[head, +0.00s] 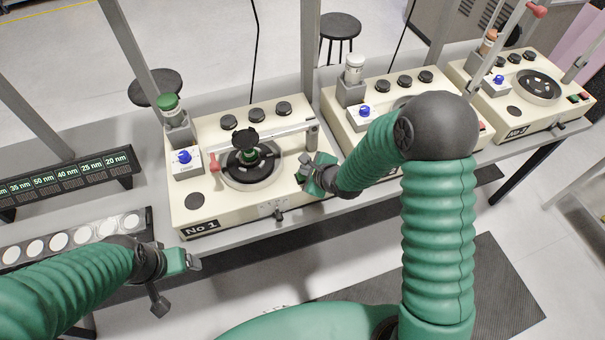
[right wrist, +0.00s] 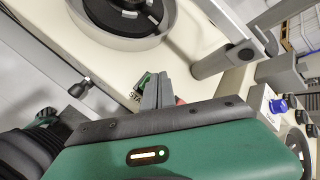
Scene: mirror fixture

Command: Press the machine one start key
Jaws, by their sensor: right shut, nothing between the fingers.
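Machine one (head: 240,205), a cream box labelled No 1, stands on the bench at the left. Its start key (right wrist: 143,80) is a green key at the front right corner, with part of its label showing in the right wrist view. My right gripper (head: 304,169) is at that corner. Its fingers (right wrist: 158,90) are shut and empty, right beside the green key and partly covering it. I cannot tell whether they touch it. A red key (right wrist: 181,101) shows partly behind the fingers. My left gripper (head: 190,264) hangs in front of the bench, away from the machine; its jaws are unclear.
Machine one has a round plate (head: 250,175) with an arm over it, black knobs and a blue knob (head: 184,157). Machine two (head: 375,75) and machine three (head: 500,105) stand to the right. A tray of white discs (head: 85,235) lies at the left.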

